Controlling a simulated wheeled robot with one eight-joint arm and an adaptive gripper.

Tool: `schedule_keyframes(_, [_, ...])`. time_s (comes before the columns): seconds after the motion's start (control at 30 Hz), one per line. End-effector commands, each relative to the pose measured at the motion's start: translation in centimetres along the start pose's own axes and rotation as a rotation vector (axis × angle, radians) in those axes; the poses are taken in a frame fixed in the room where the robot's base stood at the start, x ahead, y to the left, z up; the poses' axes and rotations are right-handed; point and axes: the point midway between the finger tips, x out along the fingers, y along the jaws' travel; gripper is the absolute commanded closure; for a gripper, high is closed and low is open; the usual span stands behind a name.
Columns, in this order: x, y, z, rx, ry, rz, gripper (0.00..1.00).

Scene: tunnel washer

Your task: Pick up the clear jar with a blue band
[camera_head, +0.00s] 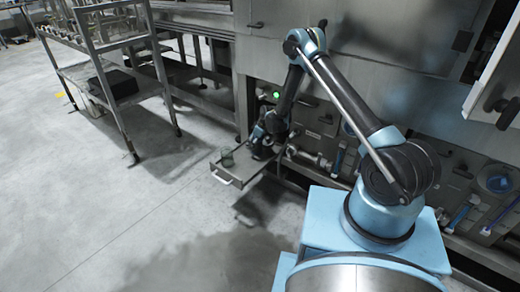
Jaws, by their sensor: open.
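A small clear, greenish jar (228,158) stands on a pulled-out shallow metal tray (226,179) low at the front of the machine. It looks upright; its band is too small to make out. My gripper (254,151) is open, low over the tray and just right of the jar. The fingers are small and dark here, and I cannot tell whether they touch the jar. My arm comes down to it from the upper right.
The steel machine front (340,90) rises behind the tray, with pipes and valves below. A metal rack (105,75) holding a black box (118,84) stands at the left. An open panel (497,85) juts out at the upper right. The concrete floor (130,220) in front is clear.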

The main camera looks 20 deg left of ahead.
Motion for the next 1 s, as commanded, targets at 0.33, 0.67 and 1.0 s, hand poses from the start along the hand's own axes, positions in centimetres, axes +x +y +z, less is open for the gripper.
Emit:
schedule_keyframes(0.33, [-0.1, 0.1, 0.1, 0.001, 0.0, 0.0, 0.74])
schedule_keyframes(0.67, [-0.1, 0.1, 0.1, 0.001, 0.0, 0.0, 0.74])
schedule_keyframes(1.0, [-2.9, 0.1, -1.1, 0.001, 0.0, 0.001, 0.86])
